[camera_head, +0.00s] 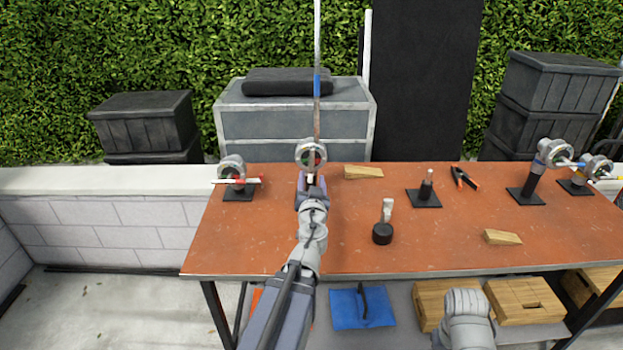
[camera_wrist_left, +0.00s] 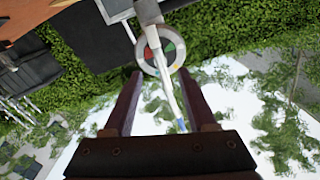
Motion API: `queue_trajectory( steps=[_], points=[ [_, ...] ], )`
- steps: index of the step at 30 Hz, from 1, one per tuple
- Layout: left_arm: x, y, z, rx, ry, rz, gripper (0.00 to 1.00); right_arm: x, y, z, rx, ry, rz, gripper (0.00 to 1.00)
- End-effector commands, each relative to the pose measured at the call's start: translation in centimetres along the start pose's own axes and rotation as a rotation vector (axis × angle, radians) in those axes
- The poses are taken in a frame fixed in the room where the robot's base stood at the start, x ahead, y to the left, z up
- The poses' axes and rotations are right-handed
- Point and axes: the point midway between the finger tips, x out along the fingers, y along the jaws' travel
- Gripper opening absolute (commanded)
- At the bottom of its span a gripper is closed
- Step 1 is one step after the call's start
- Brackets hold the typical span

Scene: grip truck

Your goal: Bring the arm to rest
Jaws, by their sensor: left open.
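My left arm reaches over the orange table (camera_head: 250,250) to its back edge. My left gripper (camera_head: 311,182) is close in front of a round silver grip head (camera_head: 311,147). A thin upright rod (camera_head: 317,50) with a blue band rises there. In the left wrist view my left gripper (camera_wrist_left: 161,75) is open, its two dark fingers apart. The silver grip head (camera_wrist_left: 148,60), with a coloured disc, shows beyond the fingertips, and the rod (camera_wrist_left: 166,88) runs between the fingers. Contact cannot be told. A grey part of my right arm shows at the bottom; its gripper is out of view.
Another grip head on a stand (camera_head: 238,188) is left of my gripper. Wooden wedges (camera_head: 502,237), a black mallet (camera_head: 382,233), a short post (camera_head: 425,194), pliers (camera_head: 464,178) and a taller stand (camera_head: 527,190) are to the right. The table's front left is clear.

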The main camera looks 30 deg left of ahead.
Motion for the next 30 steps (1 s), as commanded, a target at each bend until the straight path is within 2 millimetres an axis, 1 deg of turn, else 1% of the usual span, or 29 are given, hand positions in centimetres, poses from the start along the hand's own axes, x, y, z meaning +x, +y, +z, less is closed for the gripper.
queue_trajectory(
  steps=[8, 11, 14, 17, 20, 21, 23, 24, 26, 27, 29, 30],
  points=[
    [0.0, 0.0, 0.0, 0.000, 0.000, -0.001, 0.57, 0.0, 0.0, 0.0, 0.000, 0.000, 0.000, 0.54],
    [-0.2, 0.4, 0.0, -0.004, -0.016, -0.013, 0.57, -0.1, 0.0, 0.0, 0.000, 0.000, 0.000, 0.54],
    [-1.0, 1.5, 0.6, -0.009, -0.081, -0.051, 0.57, -0.5, 0.1, 0.0, 0.000, 0.000, 0.000, 0.54],
    [-3.0, 4.0, 2.5, 0.000, -0.236, -0.082, 0.57, -1.0, 0.1, 0.1, 0.000, 0.000, 0.000, 0.54],
    [-6.6, 7.7, 5.8, 0.047, -0.462, -0.053, 0.57, -1.4, 0.1, 0.1, 0.000, 0.000, 0.000, 0.54],
    [-8.5, 9.4, 7.2, 0.076, -0.561, -0.020, 0.57, -1.6, 0.1, 0.1, 0.000, 0.000, 0.000, 0.54],
    [-11.6, 12.0, 9.1, 0.130, -0.703, 0.047, 0.57, -1.9, 0.2, 0.1, 0.000, 0.000, 0.000, 0.54],
    [-13.8, 13.6, 10.1, 0.169, -0.793, 0.101, 0.57, -2.0, 0.2, 0.1, 0.000, 0.000, 0.000, 0.54],
    [-17.2, 15.8, 11.4, 0.232, -0.914, 0.193, 0.57, -2.2, 0.2, 0.1, 0.000, 0.000, 0.000, 0.54],
    [-19.5, 17.1, 12.1, 0.273, -0.987, 0.259, 0.57, -2.3, 0.2, 0.1, 0.000, 0.000, 0.000, 0.54],
    [-22.9, 18.8, 12.8, 0.336, -1.084, 0.360, 0.57, -2.5, 0.2, 0.1, 0.000, 0.000, 0.000, 0.54],
    [-25.0, 19.7, 13.2, 0.376, -1.138, 0.426, 0.57, -2.5, 0.2, 0.1, 0.000, 0.000, 0.000, 0.54]
  ],
)
